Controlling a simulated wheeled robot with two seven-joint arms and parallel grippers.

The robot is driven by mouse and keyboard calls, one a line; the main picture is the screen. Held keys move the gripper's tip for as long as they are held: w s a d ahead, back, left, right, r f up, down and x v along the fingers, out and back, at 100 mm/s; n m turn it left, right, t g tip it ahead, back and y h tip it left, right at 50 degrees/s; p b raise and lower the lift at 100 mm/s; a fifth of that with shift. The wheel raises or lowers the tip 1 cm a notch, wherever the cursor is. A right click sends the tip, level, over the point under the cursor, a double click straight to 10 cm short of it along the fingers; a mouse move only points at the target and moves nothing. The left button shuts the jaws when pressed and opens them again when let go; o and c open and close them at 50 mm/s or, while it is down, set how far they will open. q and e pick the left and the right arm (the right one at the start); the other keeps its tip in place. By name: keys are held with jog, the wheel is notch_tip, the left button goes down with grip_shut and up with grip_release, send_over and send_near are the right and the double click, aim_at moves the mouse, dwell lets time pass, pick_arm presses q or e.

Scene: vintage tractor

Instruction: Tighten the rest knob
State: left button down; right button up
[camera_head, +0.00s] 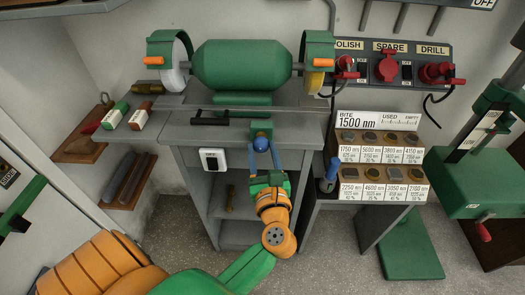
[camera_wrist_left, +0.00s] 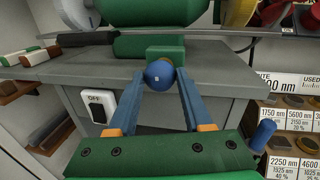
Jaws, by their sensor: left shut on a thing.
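The rest knob, a round blue ball (camera_head: 261,144), sits on the front of a small green block (camera_head: 262,126) at the bench edge below the bench grinder. In the left wrist view the knob (camera_wrist_left: 159,75) shows large, with a small mark on its face. My left gripper (camera_head: 262,151) reaches up from below, and its two blue fingers are shut on the knob, one on each side. The fingertips also show in the left wrist view (camera_wrist_left: 160,80). My right gripper is in neither view.
The green grinder (camera_head: 242,65) stands on the grey bench (camera_head: 290,128), with a wheel at each end. A white switch (camera_head: 213,160) is on the bench front. A labelled rack of bits (camera_head: 383,155) and a blue-handled tool (camera_head: 329,176) stand to the right.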

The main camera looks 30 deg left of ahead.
pick_arm(q)
jog(key=shift+f+m, duration=0.1)
jog(key=shift+m, duration=0.2)
jog(key=m, duration=0.4)
jog(key=shift+t+y+p, duration=0.3)
jog(key=m+t+p, duration=0.1)
jog(key=m, duration=0.4)
jog(key=shift+f, duration=0.15)
jog(key=m+t+p, duration=0.1)
jog(key=m+p, duration=0.1)
jog(key=m, duration=0.3)
jog(key=shift+a+h, duration=0.15)
jog(key=shift+h, duration=0.25)
jog(key=m+t+h+p, duration=0.1)
jog(key=m+p, duration=0.1)
jog(key=m, duration=0.4)
jog(key=shift+a, duration=0.1)
jog(key=shift+m, duration=0.3)
jog(key=shift+c, duration=1.6)
grip_release()
jog(key=shift+a, duration=0.1)
